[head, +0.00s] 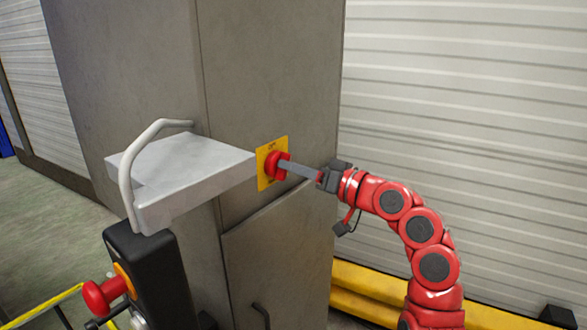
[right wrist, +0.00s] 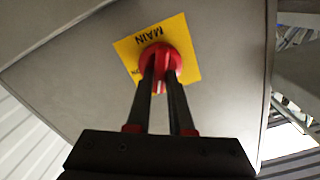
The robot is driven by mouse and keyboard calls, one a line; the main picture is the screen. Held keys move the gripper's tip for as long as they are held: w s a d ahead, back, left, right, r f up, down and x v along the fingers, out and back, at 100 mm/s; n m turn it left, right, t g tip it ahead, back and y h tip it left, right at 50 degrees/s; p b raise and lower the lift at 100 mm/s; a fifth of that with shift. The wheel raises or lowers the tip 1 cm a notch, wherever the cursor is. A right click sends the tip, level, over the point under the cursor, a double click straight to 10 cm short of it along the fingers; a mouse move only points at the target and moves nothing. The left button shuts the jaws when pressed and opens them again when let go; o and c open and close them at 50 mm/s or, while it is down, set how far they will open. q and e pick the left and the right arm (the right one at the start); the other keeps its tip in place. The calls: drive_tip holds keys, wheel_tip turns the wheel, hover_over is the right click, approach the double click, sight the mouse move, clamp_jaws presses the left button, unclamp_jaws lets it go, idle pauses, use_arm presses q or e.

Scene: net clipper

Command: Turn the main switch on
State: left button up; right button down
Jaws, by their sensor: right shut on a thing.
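The main switch is a red rotary knob (head: 275,165) on a yellow plate (head: 264,180), fixed to the side of a grey metal cabinet. It also shows in the right wrist view (right wrist: 159,55), where the yellow plate (right wrist: 188,70) reads "MAIN". My right gripper (head: 290,168) reaches in from the right, its long grey fingers shut on the knob's raised grip. In the right wrist view the fingers stand on either side of the grip and hide part of the plate's lettering. My left gripper is not in view.
The grey cabinet (head: 270,95) fills the middle. A light grey panel with a handle (head: 190,165) juts out left of the switch. Below it is a black post (head: 155,275) with a red emergency button (head: 100,296). Yellow rails (head: 365,290) run low behind my right arm.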

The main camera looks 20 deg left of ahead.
drive_tip(key=shift+w+d+f+m+p, duration=0.1)
drive_tip(key=shift+f+m+p, duration=0.05)
drive_tip(key=shift+m+p, duration=2.6)
drive_tip(key=shift+w+f+m+p, duration=0.1)
drive_tip(key=shift+m+p, duration=1.7)
drive_tip(key=shift+m, duration=1.75)
drive_tip(key=shift+f, duration=0.1)
drive_tip(key=c, duration=0.8)
unclamp_jaws()
